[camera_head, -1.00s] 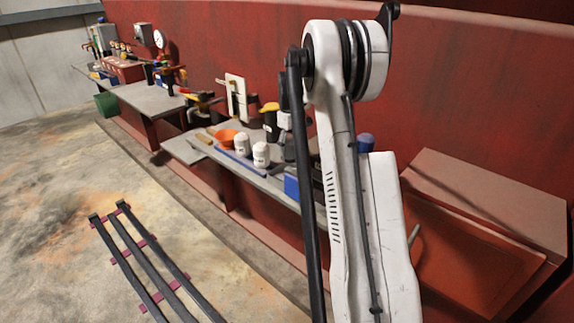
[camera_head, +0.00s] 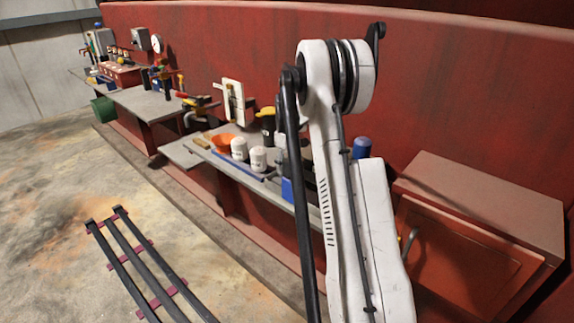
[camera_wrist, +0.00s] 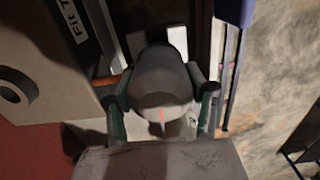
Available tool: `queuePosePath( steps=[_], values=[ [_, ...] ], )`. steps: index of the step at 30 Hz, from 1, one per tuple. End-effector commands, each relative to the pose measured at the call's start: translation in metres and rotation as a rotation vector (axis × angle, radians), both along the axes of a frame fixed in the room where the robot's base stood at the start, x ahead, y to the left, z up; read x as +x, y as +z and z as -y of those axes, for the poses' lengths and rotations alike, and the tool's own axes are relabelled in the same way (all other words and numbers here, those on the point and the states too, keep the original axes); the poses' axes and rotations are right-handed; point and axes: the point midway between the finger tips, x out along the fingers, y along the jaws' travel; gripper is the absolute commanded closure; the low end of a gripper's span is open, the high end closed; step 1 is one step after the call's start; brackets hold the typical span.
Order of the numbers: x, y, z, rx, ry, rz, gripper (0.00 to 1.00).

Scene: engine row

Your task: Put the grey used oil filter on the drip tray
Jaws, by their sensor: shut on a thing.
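In the wrist view my gripper (camera_wrist: 163,98) is shut on a grey cylinder, the used oil filter (camera_wrist: 160,75), with one finger on each side of it. The filter's rounded end faces the camera. In the head view my arm covers the gripper and the filter. I cannot make out the drip tray for certain in either view.
The grey bench (camera_head: 182,152) runs along the red engine. On it are two white filters (camera_head: 239,149) (camera_head: 258,160), an orange bowl (camera_head: 222,144) and a black jug with a yellow top (camera_head: 268,125). A lettered box (camera_wrist: 45,55) stands left of the gripper.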

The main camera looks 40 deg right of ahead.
Motion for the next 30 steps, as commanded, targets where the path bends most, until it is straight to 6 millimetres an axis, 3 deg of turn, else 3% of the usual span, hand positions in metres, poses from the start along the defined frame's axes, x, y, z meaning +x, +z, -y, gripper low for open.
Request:
queuePosePath(
  steps=[11,12,15,25,30],
  values=[
    [0.0,-0.007,0.0,0.0,0.0,0.0,0.79],
    [0.0,-0.007,0.0,0.0,0.0,0.0,0.44],
    [0.0,-0.007,0.0,0.0,0.0,0.0,0.31],
    [0.0,-0.005,0.0,0.0,0.0,0.0,0.3],
    [0.0,0.009,0.0,0.0,0.0,0.0,0.3]
  ],
)
